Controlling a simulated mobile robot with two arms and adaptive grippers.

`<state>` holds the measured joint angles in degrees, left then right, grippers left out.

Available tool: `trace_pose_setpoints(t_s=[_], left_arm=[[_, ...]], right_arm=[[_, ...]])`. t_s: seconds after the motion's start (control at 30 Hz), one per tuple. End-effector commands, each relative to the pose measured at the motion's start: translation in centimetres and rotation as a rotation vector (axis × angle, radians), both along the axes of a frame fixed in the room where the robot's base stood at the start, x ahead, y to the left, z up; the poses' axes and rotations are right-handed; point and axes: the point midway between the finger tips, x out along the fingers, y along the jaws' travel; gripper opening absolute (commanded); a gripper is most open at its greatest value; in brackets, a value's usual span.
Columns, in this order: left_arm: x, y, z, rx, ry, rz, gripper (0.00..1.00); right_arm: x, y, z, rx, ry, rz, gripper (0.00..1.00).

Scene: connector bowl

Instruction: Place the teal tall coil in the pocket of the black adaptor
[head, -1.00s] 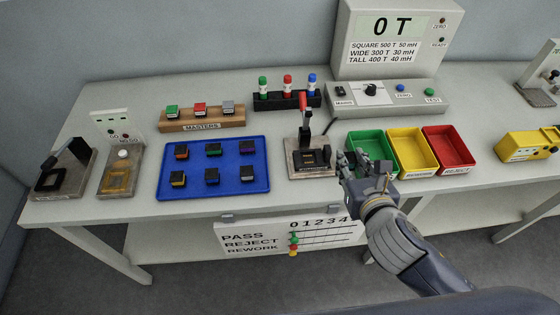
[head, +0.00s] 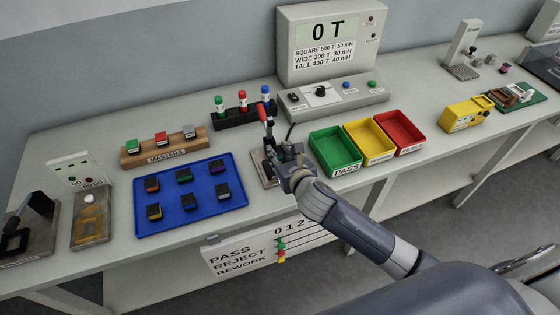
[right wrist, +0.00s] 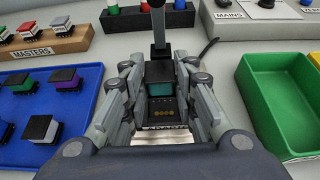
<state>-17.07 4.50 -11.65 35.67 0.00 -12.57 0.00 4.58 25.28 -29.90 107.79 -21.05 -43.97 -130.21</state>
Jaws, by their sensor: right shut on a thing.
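The teal tall coil (right wrist: 160,89) is between my right gripper's fingers in the right wrist view, its teal face towards the camera and a dark part above it. My right gripper (right wrist: 159,88) is shut on it. The black adaptor (right wrist: 163,112), with a row of gold contacts, lies directly below the coil, under a lever clamp. I cannot tell whether the coil is inside the pocket or just over it. In the head view my right gripper (head: 281,162) is at the clamp fixture (head: 259,170) and hides the adaptor. My left gripper is not in view.
The clamp's red-tipped lever (head: 264,112) stands upright behind the fingers. A blue tray (head: 190,216) with several coils lies left. Green (head: 335,152), yellow (head: 369,142) and red (head: 400,133) bins stand right. The masters block (head: 163,151) is at the back left.

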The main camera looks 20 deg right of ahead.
Motion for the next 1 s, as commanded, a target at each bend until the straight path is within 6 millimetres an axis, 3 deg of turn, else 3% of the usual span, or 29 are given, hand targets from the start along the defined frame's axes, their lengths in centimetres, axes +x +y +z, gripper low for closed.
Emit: trace_pose_setpoints(t_s=[0.1,0.2,0.57,0.6,0.63,1.0], left_arm=[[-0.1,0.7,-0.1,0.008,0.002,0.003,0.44],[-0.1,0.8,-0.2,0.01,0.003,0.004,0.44],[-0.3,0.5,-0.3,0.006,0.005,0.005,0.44],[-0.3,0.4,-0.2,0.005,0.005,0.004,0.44],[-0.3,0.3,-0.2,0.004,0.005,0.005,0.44],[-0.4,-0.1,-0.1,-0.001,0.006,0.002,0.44]], right_arm=[[-0.1,0.0,-2.0,0.002,0.005,-0.003,0.02],[-0.1,0.0,-2.8,0.0,0.003,-0.001,0.02],[-0.1,0.0,-3.2,-0.001,0.002,-0.001,0.02],[-0.1,0.0,-3.2,0.0,0.002,-0.001,0.31],[-0.1,0.0,-3.2,0.0,0.002,-0.001,0.34],[-0.1,0.0,-2.9,0.0,0.002,-0.001,0.34]])
